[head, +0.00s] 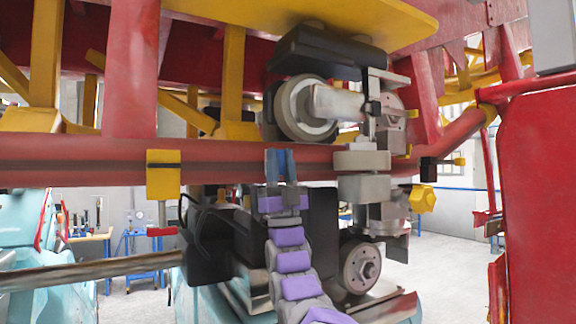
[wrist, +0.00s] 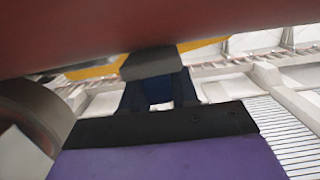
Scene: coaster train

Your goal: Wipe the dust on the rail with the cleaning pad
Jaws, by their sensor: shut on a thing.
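The red rail (head: 90,152) runs across the head view, with a dark streak along its front side. In the wrist view the rail (wrist: 130,30) fills the top as a dark red band. My gripper (head: 281,160), with dark blue fingers, is raised at the rail's front side near the middle. In the wrist view the fingers (wrist: 157,92) are shut on a grey block, which looks like the cleaning pad (wrist: 150,64). The pad is close under the rail; I cannot tell whether it touches. In the head view the pad cannot be made out. No separate dust patch is clear.
A wheel assembly (head: 305,108) sits on the rail just above and right of my gripper, with a lower wheel (head: 361,267) below. A yellow clamp (head: 163,174) hangs on the rail to the left. A red panel (head: 540,190) stands at the right.

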